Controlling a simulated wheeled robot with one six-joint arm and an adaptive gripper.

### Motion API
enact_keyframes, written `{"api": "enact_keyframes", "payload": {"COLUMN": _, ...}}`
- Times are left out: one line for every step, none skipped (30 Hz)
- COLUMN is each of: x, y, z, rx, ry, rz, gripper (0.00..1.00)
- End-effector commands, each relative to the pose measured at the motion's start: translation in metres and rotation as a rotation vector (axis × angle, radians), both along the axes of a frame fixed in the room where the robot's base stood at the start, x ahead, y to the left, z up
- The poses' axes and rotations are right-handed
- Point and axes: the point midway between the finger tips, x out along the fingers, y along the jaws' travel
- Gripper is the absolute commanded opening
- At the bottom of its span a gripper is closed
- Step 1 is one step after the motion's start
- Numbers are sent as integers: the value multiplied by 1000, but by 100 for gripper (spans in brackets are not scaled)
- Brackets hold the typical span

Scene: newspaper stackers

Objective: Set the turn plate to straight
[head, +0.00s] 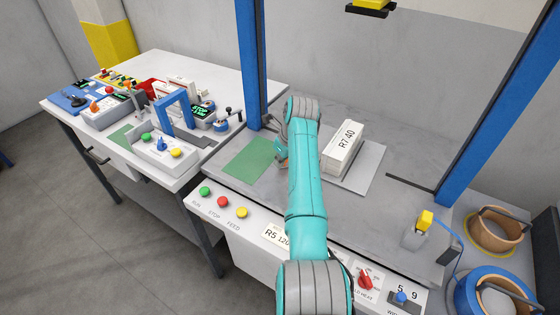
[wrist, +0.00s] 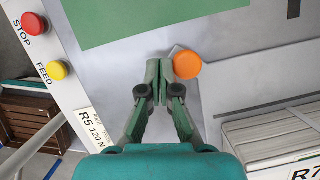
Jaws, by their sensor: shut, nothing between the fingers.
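In the head view, a flat light grey plate (head: 369,181) lies on the worktop, and it also shows in part in the wrist view (wrist: 237,101). A newspaper stack (head: 342,150) marked R7.40 lies on it; its corner is at the lower right of the wrist view (wrist: 275,135). I cannot tell whether this is the turn plate. My gripper (wrist: 161,72) is shut and empty, its fingertips close beside a round orange knob (wrist: 186,65); contact is unclear. In the head view, my arm hides most of the gripper and the knob.
A green mat (head: 250,158) lies left of my arm. Green, red and yellow buttons (head: 222,202) line the front panel, with a red knob (head: 365,281) farther right. Blue posts (head: 250,65) flank the worktop. A control-covered table (head: 225,75) stands left.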

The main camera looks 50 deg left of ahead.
Motion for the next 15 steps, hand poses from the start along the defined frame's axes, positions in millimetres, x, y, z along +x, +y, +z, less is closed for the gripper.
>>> {"api": "enact_keyframes", "payload": {"x": 0, "y": 0, "z": 2, "rx": 1, "ry": -1, "rz": 0, "gripper": 0}}
{"api": "enact_keyframes", "payload": {"x": 1, "y": -1, "z": 3, "rx": 1, "ry": -1, "rz": 0, "gripper": 0}}
{"api": "enact_keyframes", "payload": {"x": 1, "y": -1, "z": 6, "rx": 1, "ry": -1, "rz": 0, "gripper": 0}}
{"api": "enact_keyframes", "payload": {"x": 1, "y": -2, "z": 9, "rx": 2, "ry": -1, "rz": 0, "gripper": 0}}
{"api": "enact_keyframes", "payload": {"x": 1, "y": -3, "z": 13, "rx": 2, "ry": -2, "rz": -1, "gripper": 0}}
{"api": "enact_keyframes", "payload": {"x": 2, "y": -5, "z": 18, "rx": 3, "ry": -1, "rz": -1, "gripper": 0}}
{"api": "enact_keyframes", "payload": {"x": 2, "y": -7, "z": 23, "rx": 2, "ry": -2, "rz": -1, "gripper": 0}}
{"api": "enact_keyframes", "payload": {"x": 2, "y": -8, "z": 28, "rx": 3, "ry": -2, "rz": -1, "gripper": 0}}
{"api": "enact_keyframes", "payload": {"x": 2, "y": -11, "z": 36, "rx": 3, "ry": -2, "rz": -1, "gripper": 0}}
{"api": "enact_keyframes", "payload": {"x": 3, "y": -12, "z": 42, "rx": 3, "ry": -2, "rz": -1, "gripper": 0}}
{"api": "enact_keyframes", "payload": {"x": 3, "y": -15, "z": 48, "rx": 3, "ry": -2, "rz": -1, "gripper": 0}}
{"api": "enact_keyframes", "payload": {"x": 4, "y": -17, "z": 56, "rx": 3, "ry": -2, "rz": -1, "gripper": 0}}
{"api": "enact_keyframes", "payload": {"x": 4, "y": -19, "z": 61, "rx": 2, "ry": -3, "rz": -1, "gripper": 0}}
{"api": "enact_keyframes", "payload": {"x": 4, "y": -21, "z": 67, "rx": 3, "ry": -2, "rz": -1, "gripper": 0}}
{"api": "enact_keyframes", "payload": {"x": 5, "y": -23, "z": 74, "rx": 2, "ry": -3, "rz": -1, "gripper": 0}}
